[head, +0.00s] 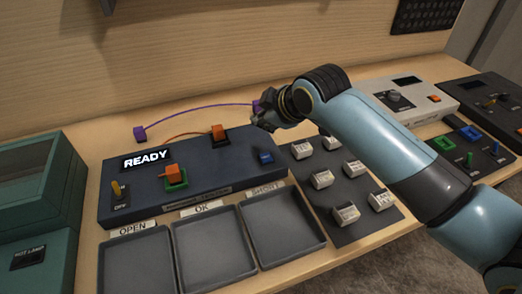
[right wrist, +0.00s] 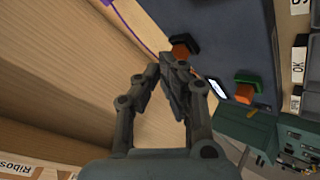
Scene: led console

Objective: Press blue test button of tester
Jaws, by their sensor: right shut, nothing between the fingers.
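The tester (head: 130,180) is a dark blue box whose display (head: 147,159) reads READY. Its blue button (head: 265,157) is at the right end of the top. An orange plug sits in a black socket (head: 217,132) and another in a green socket (head: 175,178). My right gripper (head: 262,118) is shut and empty, behind the tester's right back corner and apart from the blue button. In the right wrist view its fingertips (right wrist: 168,75) are near the orange plug (right wrist: 185,48); the blue button is not seen there. My left gripper is not in view.
A purple cable (head: 195,110) arcs behind the tester, one end beside my right gripper. Three grey trays (head: 284,233) labelled OPEN, OK and SHORT lie in front. A dark mat (head: 325,208) with several white blocks lies right, under my right arm. A green case (head: 40,190) stands left.

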